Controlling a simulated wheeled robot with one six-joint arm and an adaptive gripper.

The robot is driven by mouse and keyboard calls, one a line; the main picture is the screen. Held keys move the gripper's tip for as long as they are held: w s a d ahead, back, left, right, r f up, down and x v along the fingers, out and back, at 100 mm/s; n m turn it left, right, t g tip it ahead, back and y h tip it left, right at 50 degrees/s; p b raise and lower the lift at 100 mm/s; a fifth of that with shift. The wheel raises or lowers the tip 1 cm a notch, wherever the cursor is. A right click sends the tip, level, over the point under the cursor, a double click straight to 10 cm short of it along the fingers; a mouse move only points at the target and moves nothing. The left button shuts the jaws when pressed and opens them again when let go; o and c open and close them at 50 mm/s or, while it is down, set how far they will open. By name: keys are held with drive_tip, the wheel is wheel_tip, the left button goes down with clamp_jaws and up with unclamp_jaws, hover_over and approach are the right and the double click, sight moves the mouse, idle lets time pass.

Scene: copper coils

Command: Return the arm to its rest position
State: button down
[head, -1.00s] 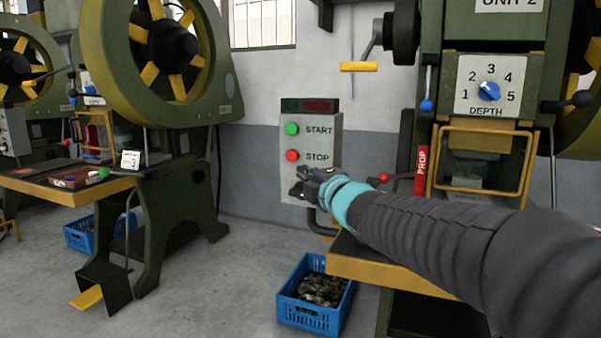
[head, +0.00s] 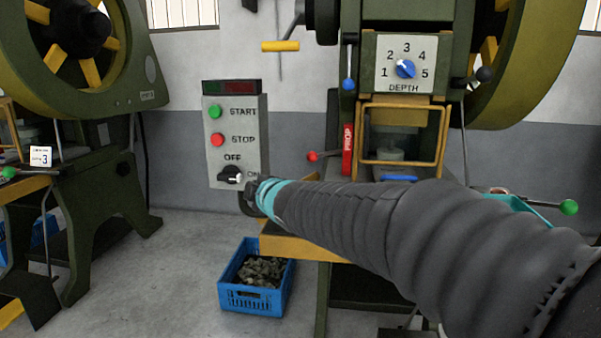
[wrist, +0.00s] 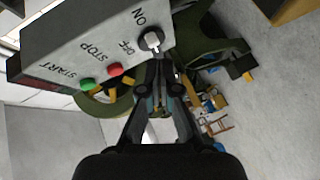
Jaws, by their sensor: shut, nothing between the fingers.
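My arm (head: 360,215) reaches from the lower right of the head view toward the control box. My gripper (head: 255,187) is at its far end, beside the lower right of the box, small and partly hidden by the arm. In the wrist view my gripper (wrist: 157,92) is shut and empty, its fingers close together. The grey control box (head: 240,110) carries a green START button (head: 215,112), a red STOP button (head: 217,140) and a black OFF/ON knob (head: 231,175). The knob's pointer is toward ON. In the wrist view the knob (wrist: 151,39) is just beyond the fingertips.
A green press with a DEPTH dial (head: 405,69) and a red PROP bar (head: 347,150) stands behind my arm. A blue crate of scrap (head: 236,298) is on the floor below the box. Another press (head: 75,195) stands at left. The floor between is clear.

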drive_tip(key=s+d+f+m+g+h, duration=0.35)
drive_tip(key=s+d+f+m, duration=0.4)
drive_tip(key=s+d, duration=0.3)
drive_tip(key=s+d+f+m+g+h, duration=0.35)
drive_tip(key=s+d+f+m, duration=0.45)
drive_tip(key=d, duration=0.3)
drive_tip(key=s+d+m, duration=0.2)
drive_tip(key=s+d, duration=0.2)
drive_tip(key=s, duration=0.3)
drive_tip(key=s+d+m+p, duration=0.1)
drive_tip(key=s+d+m, duration=0.1)
drive_tip(key=s+d, duration=0.2)
drive_tip(key=s, duration=0.3)
drive_tip(key=shift+s+d+r+m+h, duration=0.2)
drive_tip(key=shift+d+m+h, duration=0.1)
drive_tip(key=shift+m+h, duration=0.1)
